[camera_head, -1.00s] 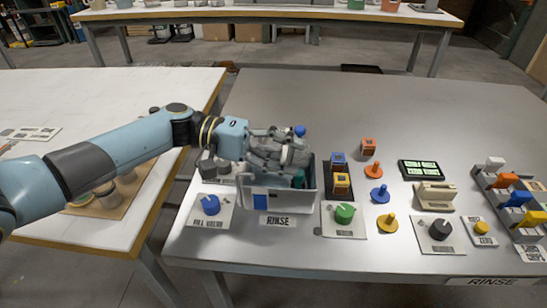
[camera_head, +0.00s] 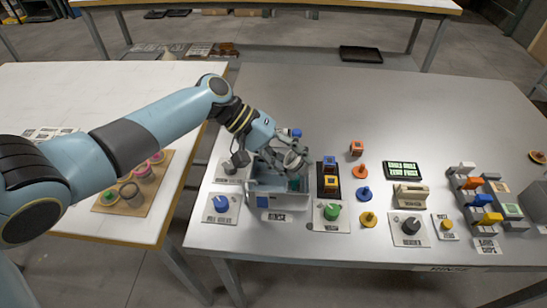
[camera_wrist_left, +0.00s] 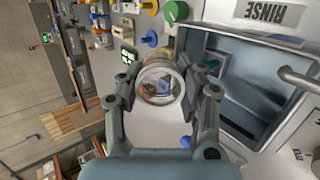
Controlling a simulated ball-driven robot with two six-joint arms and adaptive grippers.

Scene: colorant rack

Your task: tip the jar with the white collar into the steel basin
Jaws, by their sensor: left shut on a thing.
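The jar (camera_wrist_left: 160,82) sits between the fingers of my left gripper (camera_head: 288,163) and shows nearly end on as a round, glassy shape with a pale rim. My left gripper (camera_wrist_left: 162,88) is shut on it. The basin (camera_head: 290,203), a grey box labelled RINSE, stands under and in front of the gripper in the head view. In the wrist view the basin (camera_wrist_left: 255,37) opens just right of the jar. Whether the collar is white, and what is in the jar, I cannot tell. My right gripper is not in view.
A blue knob (camera_head: 221,203) stands left of the basin and a green knob (camera_head: 332,211) right of it. Stacked blocks (camera_head: 329,183) stand close to its right side. Several coloured pegs and a rack (camera_head: 487,200) are further right. The back of the grey table is clear.

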